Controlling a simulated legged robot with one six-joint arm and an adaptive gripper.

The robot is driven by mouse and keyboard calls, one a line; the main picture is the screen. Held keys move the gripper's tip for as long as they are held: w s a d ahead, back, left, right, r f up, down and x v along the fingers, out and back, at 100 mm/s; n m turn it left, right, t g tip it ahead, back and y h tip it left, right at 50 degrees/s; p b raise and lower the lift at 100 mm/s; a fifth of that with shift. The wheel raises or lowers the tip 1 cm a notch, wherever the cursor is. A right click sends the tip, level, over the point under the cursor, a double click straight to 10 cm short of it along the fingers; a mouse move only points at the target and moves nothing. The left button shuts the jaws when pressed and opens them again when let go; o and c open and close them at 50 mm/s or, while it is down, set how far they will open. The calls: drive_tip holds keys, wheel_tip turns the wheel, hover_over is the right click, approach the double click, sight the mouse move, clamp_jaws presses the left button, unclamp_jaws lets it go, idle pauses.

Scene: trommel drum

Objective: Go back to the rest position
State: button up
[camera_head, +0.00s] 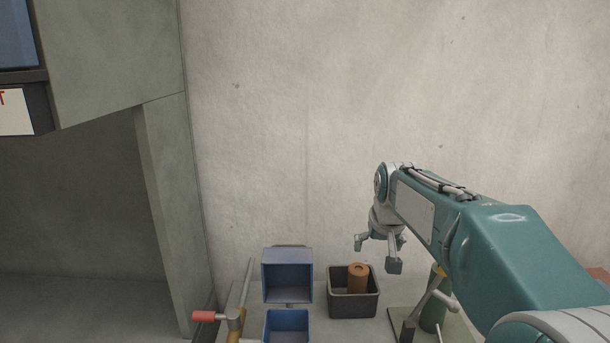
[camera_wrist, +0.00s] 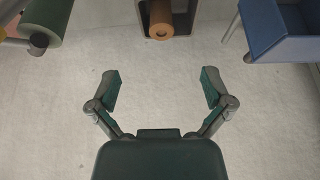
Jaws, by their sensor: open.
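My gripper (camera_head: 378,252) hangs at the end of my teal arm in the head view, above and just right of a dark bin. In the wrist view my gripper (camera_wrist: 161,92) shows its two fingers spread wide, with nothing between them but bare pale surface. An orange-brown cylinder (camera_head: 358,277) stands in the dark bin (camera_head: 352,312). The cylinder (camera_wrist: 161,20) also shows at the top middle of the wrist view, beyond the fingertips and apart from them. The bin (camera_wrist: 184,30) is partly cut off there.
Blue open boxes (camera_head: 287,277) stand left of the bin, beside a metal rod fixture with a red handle (camera_head: 204,317). A green cylinder (camera_head: 433,313) and a metal rod stand right of the bin, partly behind my arm. A concrete wall (camera_head: 300,130) rises behind; a grey panel (camera_head: 170,200) is at left.

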drive_tip(key=s+f, duration=0.2)
drive_tip(key=s, duration=1.3)
drive_tip(key=s+f, duration=0.3)
drive_tip(key=s, duration=1.2)
drive_tip(key=shift+f+t, duration=0.25)
drive_tip(key=shift+t, duration=0.15)
drive_tip(key=shift+w, duration=0.1)
